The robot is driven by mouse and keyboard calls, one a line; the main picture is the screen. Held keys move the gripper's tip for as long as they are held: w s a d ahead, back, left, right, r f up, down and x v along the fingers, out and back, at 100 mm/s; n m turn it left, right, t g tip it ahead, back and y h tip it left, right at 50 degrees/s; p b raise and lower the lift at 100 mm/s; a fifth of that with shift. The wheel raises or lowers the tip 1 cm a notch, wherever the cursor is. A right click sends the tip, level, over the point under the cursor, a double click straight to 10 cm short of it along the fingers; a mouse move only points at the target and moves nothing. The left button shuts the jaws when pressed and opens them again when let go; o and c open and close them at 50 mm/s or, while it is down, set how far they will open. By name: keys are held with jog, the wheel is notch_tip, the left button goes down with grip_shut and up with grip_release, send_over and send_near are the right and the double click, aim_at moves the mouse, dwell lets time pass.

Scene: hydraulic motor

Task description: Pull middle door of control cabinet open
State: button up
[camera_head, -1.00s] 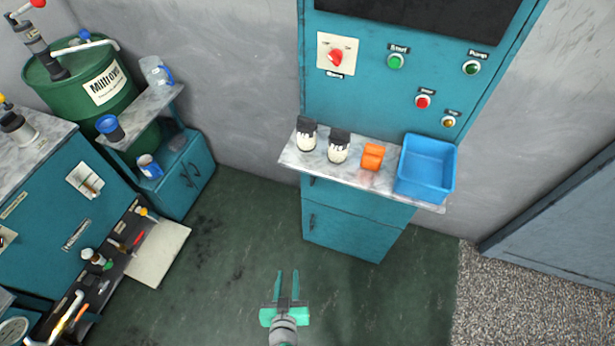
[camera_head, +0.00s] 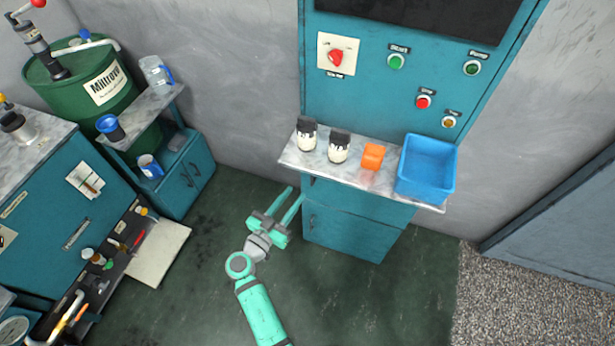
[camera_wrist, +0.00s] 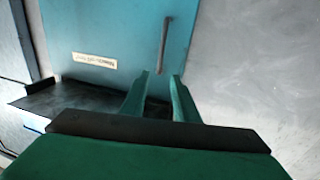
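The teal control cabinet (camera_head: 400,100) stands against the wall. Below its shelf are an upper door (camera_head: 362,203) and a lower door (camera_head: 350,236), both looking closed. Each has a dark handle at its left edge, the upper handle (camera_head: 312,182) and the lower handle (camera_head: 312,220). My gripper (camera_head: 296,194) is open and empty, its two fingers pointing toward the cabinet's left edge. In the wrist view, a dark bar handle (camera_wrist: 165,45) on a teal panel (camera_wrist: 115,30) lies beyond the parted fingertips (camera_wrist: 160,76), apart from them. I cannot tell which door it belongs to.
The cabinet's marble shelf (camera_head: 295,158) juts out above the doors, holding two dark-topped jars, an orange item (camera_head: 372,156) and a blue bin (camera_head: 427,168). A teal workbench (camera_head: 60,220) with tools is at left. The floor before the cabinet is clear.

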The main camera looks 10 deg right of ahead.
jog(key=x, duration=0.9)
jog(key=shift+w+d, duration=0.15)
jog(key=shift+f, duration=0.1)
jog(key=shift+c, duration=0.7)
grip_shut()
